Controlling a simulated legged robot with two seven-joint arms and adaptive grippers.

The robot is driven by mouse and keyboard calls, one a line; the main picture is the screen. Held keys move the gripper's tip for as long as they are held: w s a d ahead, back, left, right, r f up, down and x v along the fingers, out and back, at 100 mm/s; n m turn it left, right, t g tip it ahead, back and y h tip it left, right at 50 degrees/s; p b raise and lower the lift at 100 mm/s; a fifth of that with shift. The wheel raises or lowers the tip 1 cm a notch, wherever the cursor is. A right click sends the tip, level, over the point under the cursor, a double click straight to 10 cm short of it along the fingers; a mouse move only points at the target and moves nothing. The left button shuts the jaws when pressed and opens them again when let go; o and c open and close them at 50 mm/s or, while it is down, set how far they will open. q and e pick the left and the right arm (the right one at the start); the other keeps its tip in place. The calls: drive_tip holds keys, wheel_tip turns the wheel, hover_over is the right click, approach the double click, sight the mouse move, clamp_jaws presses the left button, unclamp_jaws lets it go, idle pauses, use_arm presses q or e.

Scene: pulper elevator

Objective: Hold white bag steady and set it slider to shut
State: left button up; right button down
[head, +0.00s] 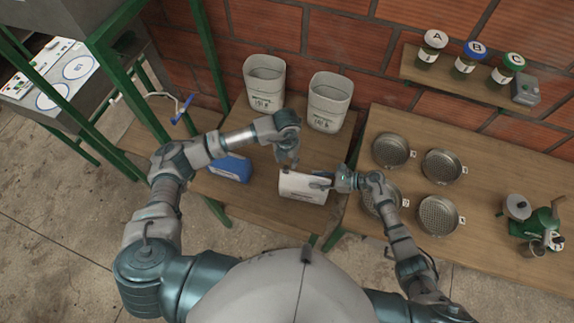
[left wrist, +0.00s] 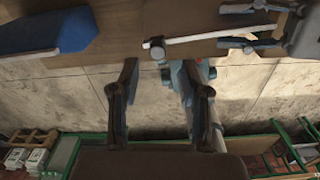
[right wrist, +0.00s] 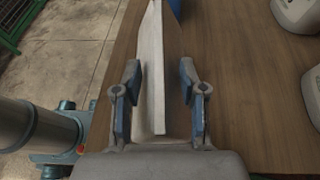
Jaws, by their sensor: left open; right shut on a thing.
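The white bag (head: 303,190) stands on the wooden table in front of me. My right gripper (head: 322,182) is shut on its right side; in the right wrist view the bag (right wrist: 153,60) runs between the fingers (right wrist: 160,85). My left gripper (head: 290,163) is open and empty, just above and behind the bag's left end. In the left wrist view its fingers (left wrist: 158,72) are apart, with the bag's pale top edge (left wrist: 215,32) beyond them. A small rounded piece, apparently the slider (left wrist: 156,46), sits at that edge's left end.
A blue bag (head: 231,168) stands left of the white bag. Two pale bins (head: 264,82) (head: 329,102) stand behind, near the brick wall. Several metal sieves (head: 391,150) and a green grinder (head: 538,225) occupy the right table. Green posts rise at the left.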

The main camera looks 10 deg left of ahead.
sight(287, 167)
use_arm(q)
wheel_tip(287, 167, down, 5)
drive_tip(key=shift+f, duration=0.1)
drive_tip(key=shift+c, duration=0.2)
clamp_jaws()
drive_tip(key=shift+d, duration=0.1)
